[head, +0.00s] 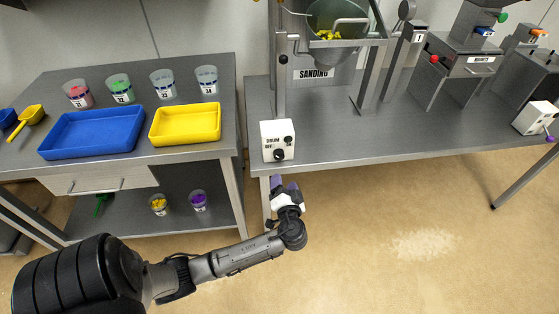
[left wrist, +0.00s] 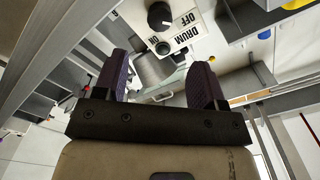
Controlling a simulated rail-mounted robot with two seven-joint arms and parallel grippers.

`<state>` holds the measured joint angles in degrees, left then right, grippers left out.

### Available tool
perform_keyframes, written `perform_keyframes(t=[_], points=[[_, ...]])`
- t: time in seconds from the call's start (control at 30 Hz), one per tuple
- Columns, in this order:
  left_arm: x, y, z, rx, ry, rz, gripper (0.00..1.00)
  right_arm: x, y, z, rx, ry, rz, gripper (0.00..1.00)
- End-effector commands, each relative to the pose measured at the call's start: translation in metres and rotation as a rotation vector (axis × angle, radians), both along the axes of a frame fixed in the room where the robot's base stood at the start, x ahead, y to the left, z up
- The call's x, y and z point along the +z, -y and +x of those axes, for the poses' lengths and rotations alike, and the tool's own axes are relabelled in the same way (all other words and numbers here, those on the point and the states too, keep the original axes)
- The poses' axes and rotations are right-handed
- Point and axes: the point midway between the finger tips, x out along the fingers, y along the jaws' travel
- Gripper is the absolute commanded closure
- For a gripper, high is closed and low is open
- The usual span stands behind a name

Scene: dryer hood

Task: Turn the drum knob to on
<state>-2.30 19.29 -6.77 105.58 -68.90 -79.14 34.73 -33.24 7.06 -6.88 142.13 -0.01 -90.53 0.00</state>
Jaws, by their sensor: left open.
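The drum control box (head: 270,131) is a white box at the front edge of the grey bench, labelled DRUM, OFF and ON. Its black round knob (head: 279,154) is low on the front face. The knob also shows at the top of the left wrist view (left wrist: 159,16), with a smaller black round part (left wrist: 163,48) beside the ON label. I cannot tell the knob's setting. My left gripper (head: 285,184) has purple fingers, open and empty, just below and in front of the box. It is apart from the knob. My right gripper is out of view.
The sanding drum (head: 338,20) with yellow pieces stands behind the box. A metal post (head: 281,85) rises close behind it. The left table (head: 185,150) carries a blue tray (head: 92,131), a yellow tray (head: 186,123) and several cups. Floor (head: 400,200) at right is clear.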

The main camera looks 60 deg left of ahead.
Motion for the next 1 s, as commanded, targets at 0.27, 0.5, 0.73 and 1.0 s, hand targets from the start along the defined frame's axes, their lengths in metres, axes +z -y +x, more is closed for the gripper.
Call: perform_keyframes(t=[0.27,0.5,0.73,1.0], points=[[-0.001,-0.05,0.021,0.001,-0.001,0.004,0.36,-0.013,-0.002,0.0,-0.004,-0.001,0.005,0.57],[-0.001,-0.081,0.034,0.0,-0.002,0.002,0.36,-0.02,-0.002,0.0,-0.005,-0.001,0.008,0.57],[-0.001,-0.096,0.04,-0.001,-0.003,0.0,0.36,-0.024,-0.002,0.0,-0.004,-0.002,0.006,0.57],[0.0,-0.099,0.041,-0.001,-0.003,0.0,0.36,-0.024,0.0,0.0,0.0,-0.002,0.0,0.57]])
